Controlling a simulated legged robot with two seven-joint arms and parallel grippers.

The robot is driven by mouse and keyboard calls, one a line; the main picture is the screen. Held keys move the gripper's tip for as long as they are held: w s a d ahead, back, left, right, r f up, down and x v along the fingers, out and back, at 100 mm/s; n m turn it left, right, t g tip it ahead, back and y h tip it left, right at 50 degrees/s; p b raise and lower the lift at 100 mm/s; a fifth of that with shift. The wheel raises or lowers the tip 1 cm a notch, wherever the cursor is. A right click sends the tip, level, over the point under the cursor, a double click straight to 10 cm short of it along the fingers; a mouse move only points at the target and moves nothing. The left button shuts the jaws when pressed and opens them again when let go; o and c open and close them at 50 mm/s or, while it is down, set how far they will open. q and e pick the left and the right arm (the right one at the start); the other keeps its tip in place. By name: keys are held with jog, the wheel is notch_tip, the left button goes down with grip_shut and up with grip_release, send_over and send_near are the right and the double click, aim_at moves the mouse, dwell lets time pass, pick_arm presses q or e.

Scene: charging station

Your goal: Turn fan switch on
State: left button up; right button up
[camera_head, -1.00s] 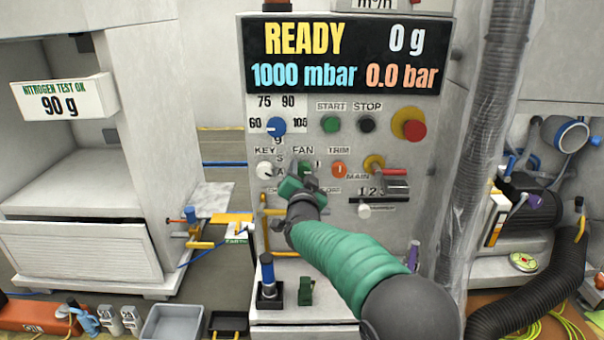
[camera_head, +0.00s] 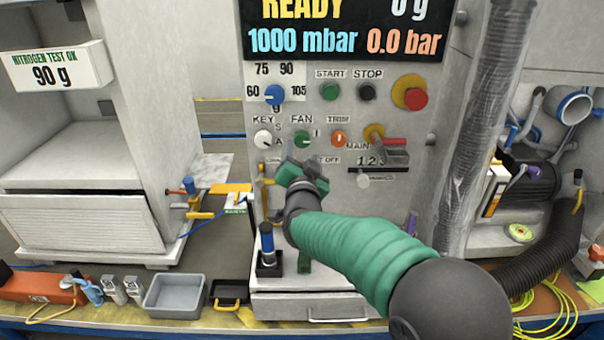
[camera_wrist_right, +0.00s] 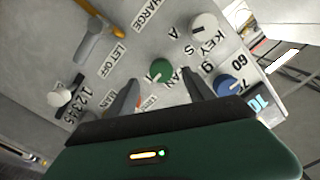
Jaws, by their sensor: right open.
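The fan switch (camera_head: 301,138) is a round green knob with a white mark, under the FAN label on the grey control panel (camera_head: 400,215). My right gripper (camera_head: 298,166) is in front of the panel, just below the knob in the head view. In the right wrist view the green fan knob (camera_wrist_right: 160,70) shows between the tips of the two spread dark fingers (camera_wrist_right: 160,80). The gripper is open and holds nothing. I cannot tell whether a finger touches the knob. My left gripper is not in view.
The white key knob (camera_head: 263,139) is left of the fan knob, the orange trim knob (camera_head: 339,139) right, and the blue dial (camera_head: 275,95) above left. A red-handled main valve (camera_head: 386,142) is further right. A blue-topped lever (camera_head: 267,240) stands below.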

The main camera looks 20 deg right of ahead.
jog(key=v, duration=1)
jog(key=s+a+f+n+g+y, duration=0.25)
jog(key=f+n+g+y, duration=0.2)
jog(key=f, duration=0.65)
jog(key=s+d+f+n+g, duration=0.25)
jog(key=s+f+g, duration=0.25)
jog(key=s+f, duration=0.4)
jog(key=s+d+f+n+g, duration=0.2)
jog(key=s+f+n+g, duration=0.15)
jog(key=s+f, duration=0.6)
jog(key=s+r+g+p, duration=0.1)
jog(key=s+r+p, duration=0.3)
jog(key=r+p, duration=1.1)
jog(key=shift+d+r+g, duration=0.2)
jog(key=shift+g, duration=0.2)
